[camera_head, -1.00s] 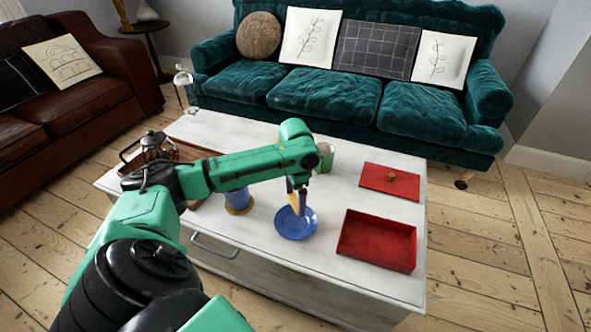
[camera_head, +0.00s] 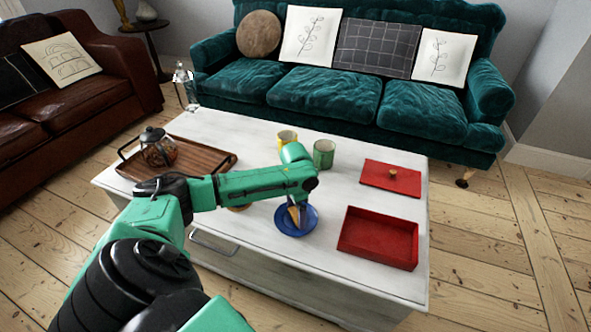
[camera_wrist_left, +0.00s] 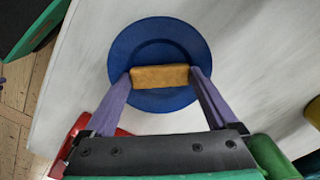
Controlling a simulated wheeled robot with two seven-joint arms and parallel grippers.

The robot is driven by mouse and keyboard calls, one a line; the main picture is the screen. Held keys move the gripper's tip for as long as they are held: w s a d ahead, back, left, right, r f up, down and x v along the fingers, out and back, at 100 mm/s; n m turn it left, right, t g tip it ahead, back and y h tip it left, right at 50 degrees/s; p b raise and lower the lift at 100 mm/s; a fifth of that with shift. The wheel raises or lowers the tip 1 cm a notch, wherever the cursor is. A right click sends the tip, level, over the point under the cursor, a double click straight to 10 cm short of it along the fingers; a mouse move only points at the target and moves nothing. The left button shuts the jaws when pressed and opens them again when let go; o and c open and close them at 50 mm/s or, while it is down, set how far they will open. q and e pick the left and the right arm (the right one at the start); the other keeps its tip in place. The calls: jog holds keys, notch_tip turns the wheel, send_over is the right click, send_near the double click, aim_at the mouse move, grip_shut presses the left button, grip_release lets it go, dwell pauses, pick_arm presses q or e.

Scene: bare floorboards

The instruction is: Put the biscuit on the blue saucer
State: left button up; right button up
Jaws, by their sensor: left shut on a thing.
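The blue saucer (camera_head: 284,225) lies on the white table, left of the red box. My left gripper (camera_head: 297,214) points down over the saucer. In the left wrist view its two purple fingers are shut on the tan, bar-shaped biscuit (camera_wrist_left: 160,77), one at each end. The biscuit is in front of the saucer (camera_wrist_left: 160,36) there, across its middle. I cannot tell whether the biscuit touches the saucer. My right gripper is not in view.
An open red box (camera_head: 375,240) stands right of the saucer, with its red lid (camera_head: 380,176) behind. A green mug (camera_head: 324,154) and a yellow mug (camera_head: 287,137) stand behind my arm. A wooden tray (camera_head: 205,158) with a teapot (camera_head: 157,148) is at left.

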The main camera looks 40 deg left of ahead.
aim_at(296, 215)
pick_arm(q)
jog(key=shift+s+f, duration=0.1)
jog(key=shift+f, duration=0.1)
jog(key=o, duration=0.9)
jog(key=shift+o, duration=0.2)
jog(key=shift+r, duration=0.7)
notch_tip(296, 215, up, 12)
jog(key=p, duration=0.3)
jog(key=shift+f, duration=0.15)
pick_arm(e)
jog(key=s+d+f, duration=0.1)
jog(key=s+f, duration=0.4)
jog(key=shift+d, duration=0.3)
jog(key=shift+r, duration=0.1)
